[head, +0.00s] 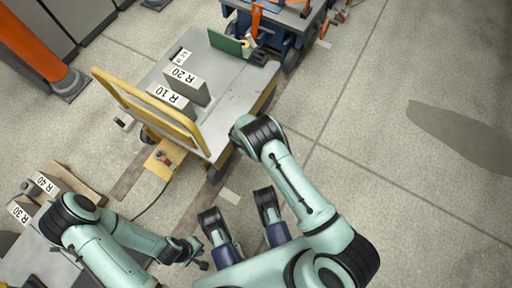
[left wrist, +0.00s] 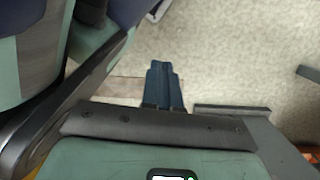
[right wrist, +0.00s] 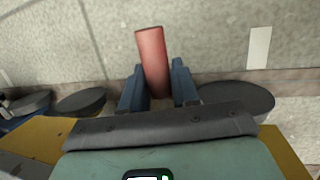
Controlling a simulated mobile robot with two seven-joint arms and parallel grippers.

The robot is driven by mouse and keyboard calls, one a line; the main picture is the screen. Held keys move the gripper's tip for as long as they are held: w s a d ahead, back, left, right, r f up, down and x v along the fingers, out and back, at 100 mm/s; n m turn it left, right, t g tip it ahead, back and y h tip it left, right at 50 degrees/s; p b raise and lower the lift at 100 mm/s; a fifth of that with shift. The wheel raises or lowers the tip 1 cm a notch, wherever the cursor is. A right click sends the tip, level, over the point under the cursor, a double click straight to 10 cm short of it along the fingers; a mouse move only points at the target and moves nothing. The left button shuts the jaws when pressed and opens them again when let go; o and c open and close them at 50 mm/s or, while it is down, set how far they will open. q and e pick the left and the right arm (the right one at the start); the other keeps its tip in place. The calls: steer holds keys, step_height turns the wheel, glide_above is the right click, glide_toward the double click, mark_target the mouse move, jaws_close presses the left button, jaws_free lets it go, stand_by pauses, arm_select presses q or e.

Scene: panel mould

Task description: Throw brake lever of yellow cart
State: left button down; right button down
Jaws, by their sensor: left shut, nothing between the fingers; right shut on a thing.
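The yellow cart (head: 232,95) has a grey deck and a yellow push handle (head: 150,103). In the right wrist view a red brake lever (right wrist: 151,45) stands between the fingers of my right gripper (right wrist: 157,72), which is shut on it. The lever's free end sticks out past the fingertips. In the head view my right wrist is at the cart's near right edge and hides the fingers and the lever. My left gripper (head: 203,265) is shut and empty, low in front of my body, away from the cart. Its closed fingers (left wrist: 162,68) show in the left wrist view.
Grey blocks marked R 10 (head: 171,107) and R 20 (head: 188,84) and a green panel (head: 228,43) are on the cart. A blue cart (head: 285,35) stands behind it. Blocks marked R 30 and R 40 (head: 55,181) are at the lower left. Floor on the right is clear.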

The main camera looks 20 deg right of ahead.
arm_select(q)
steer(key=shift+s, duration=0.15)
arm_select(e)
steer(key=c, duration=1)
jaws_free()
steer(key=shift+o, duration=0.2)
arm_select(q)
steer(key=w+r+t+p, duration=0.2)
steer(key=w+r+p, duration=0.2)
steer(key=w, duration=0.3)
steer(key=shift+w+d+r+m+t, duration=0.15)
steer(key=shift+w+d+m+t, duration=0.15)
steer(key=shift+d+t, duration=0.15)
arm_select(e)
steer(key=v, duration=1.3)
steer(key=shift+r, duration=0.25)
steer(key=shift+w, duration=0.1)
